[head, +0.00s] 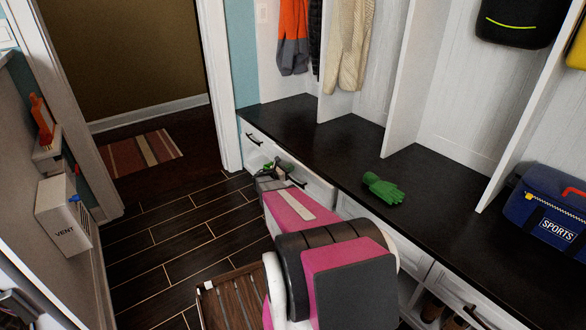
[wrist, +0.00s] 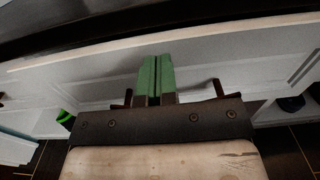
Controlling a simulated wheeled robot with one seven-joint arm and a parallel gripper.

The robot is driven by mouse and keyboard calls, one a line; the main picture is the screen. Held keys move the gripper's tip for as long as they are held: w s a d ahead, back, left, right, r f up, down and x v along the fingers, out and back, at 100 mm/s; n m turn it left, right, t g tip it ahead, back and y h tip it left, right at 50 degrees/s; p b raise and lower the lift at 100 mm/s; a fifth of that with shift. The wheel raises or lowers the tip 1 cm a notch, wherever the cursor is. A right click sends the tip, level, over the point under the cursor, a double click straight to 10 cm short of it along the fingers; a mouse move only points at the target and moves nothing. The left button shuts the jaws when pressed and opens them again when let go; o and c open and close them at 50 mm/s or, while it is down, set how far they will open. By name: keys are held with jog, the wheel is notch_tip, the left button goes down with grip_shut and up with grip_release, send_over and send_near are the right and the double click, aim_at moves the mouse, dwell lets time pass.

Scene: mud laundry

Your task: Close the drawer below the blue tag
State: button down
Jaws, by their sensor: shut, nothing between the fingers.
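The white drawer front (head: 318,188) under the dark bench top has a dark handle (head: 297,182). My gripper (head: 272,168) is in front of it, at its left part. In the wrist view the green fingers (wrist: 156,76) are together, with nothing between them, and point at the white drawer face (wrist: 215,65). Dark handle posts (wrist: 217,88) show on either side of the fingers. I cannot tell whether the fingertips touch the face, nor how far the drawer stands out. No blue tag can be made out in either view.
Another drawer with a handle (head: 254,139) lies further left. Green gloves (head: 382,189) and a blue sports box (head: 545,215) are on the bench top (head: 440,200). A wooden slatted crate (head: 240,297) stands on the floor near my arm. The dark floor (head: 160,235) at left is clear.

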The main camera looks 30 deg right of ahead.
jog(key=s+a, duration=0.2)
jog(key=a, duration=0.8)
jog(key=c, duration=1.4)
grip_release()
jog(key=shift+a, duration=0.2)
jog(key=shift+o, duration=1.2)
jog(key=shift+w+f+m, duration=0.1)
jog(key=shift+m, duration=0.3)
jog(key=w+d+f+m+g+y, duration=0.1)
jog(key=w+f+m+g, duration=0.15)
jog(key=m, duration=0.75)
jog(key=w+d+f+m+g+y, duration=0.1)
jog(key=w+f+m+g, duration=0.2)
jog(key=m, duration=0.8)
jog(key=shift+g, duration=0.65)
jog(key=x, duration=0.3)
jog(key=s+x, duration=0.1)
jog(key=x, duration=0.7)
jog(key=shift+s+a+f, duration=0.1)
jog(key=shift+s+a, duration=0.1)
jog(key=shift+a, duration=0.05)
grip_shut()
